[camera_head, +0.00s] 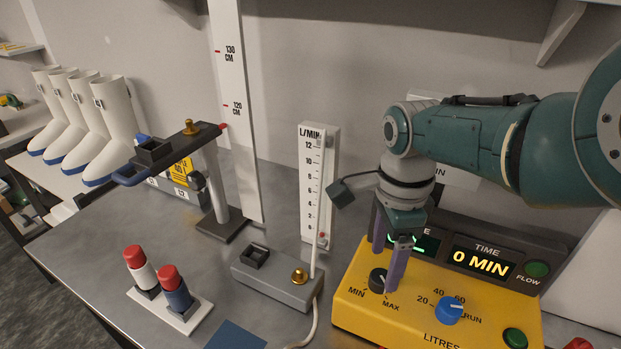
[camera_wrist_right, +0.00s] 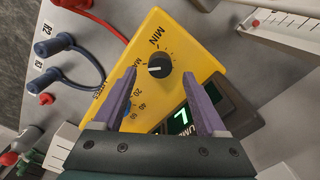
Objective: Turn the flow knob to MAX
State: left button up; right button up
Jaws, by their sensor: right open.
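The flow knob (camera_head: 378,280) is a small black dial on the yellow box (camera_head: 410,312), between the MIN and MAX labels. In the right wrist view the knob (camera_wrist_right: 159,66) has a white pointer line toward the MAX side. My right gripper (camera_head: 385,270) is open, its purple fingers pointing down close around the knob. In the right wrist view the gripper (camera_wrist_right: 160,76) has one fingertip on each side of the knob with gaps visible; how deep they reach is unclear. My left gripper is not in view.
A blue litres dial (camera_head: 449,311) and a green button (camera_head: 515,338) sit to the knob's right. Behind is a display panel (camera_head: 483,262) reading 0 MIN. A flow tube gauge (camera_head: 318,185) and a grey block with a brass button (camera_head: 275,283) stand left.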

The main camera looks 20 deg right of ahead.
aim_at(381, 276)
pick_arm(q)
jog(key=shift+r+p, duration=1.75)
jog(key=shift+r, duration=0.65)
pick_arm(e)
notch_tip(381, 276, up, 6)
jog(key=shift+r, duration=0.25)
